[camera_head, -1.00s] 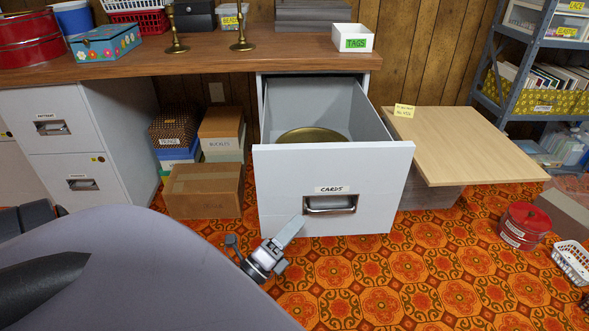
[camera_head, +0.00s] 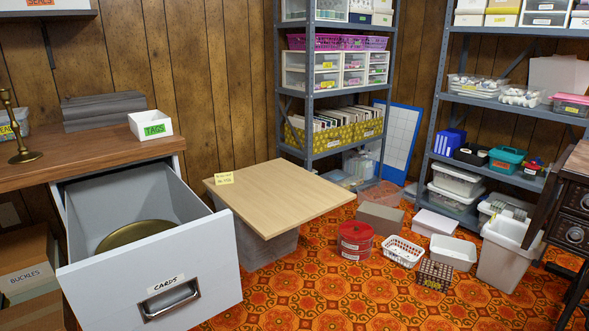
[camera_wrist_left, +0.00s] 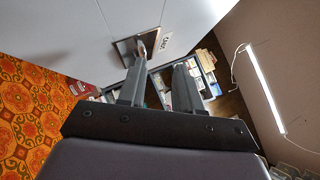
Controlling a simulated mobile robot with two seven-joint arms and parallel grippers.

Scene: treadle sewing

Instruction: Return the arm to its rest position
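In the left wrist view my left gripper (camera_wrist_left: 159,66) has its two fingers apart with a gap between them, and nothing is visibly held. Beyond the fingers is the white drawer front with the CARDS label and its metal handle (camera_wrist_left: 126,50). One fingertip overlaps the handle in this view; I cannot tell whether they touch. In the head view the CARDS drawer (camera_head: 205,270) stands pulled out, with a round brass-coloured dish (camera_head: 135,234) inside. Neither gripper shows in the head view, and my right gripper is in no view.
A pale wooden board (camera_head: 280,195) with a yellow note lies beside the drawer. A red tin (camera_head: 355,240), a white basket (camera_head: 403,250) and boxes stand on the patterned floor. Metal shelves (camera_head: 310,75) line the back. The carpet in front (camera_head: 330,300) is clear.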

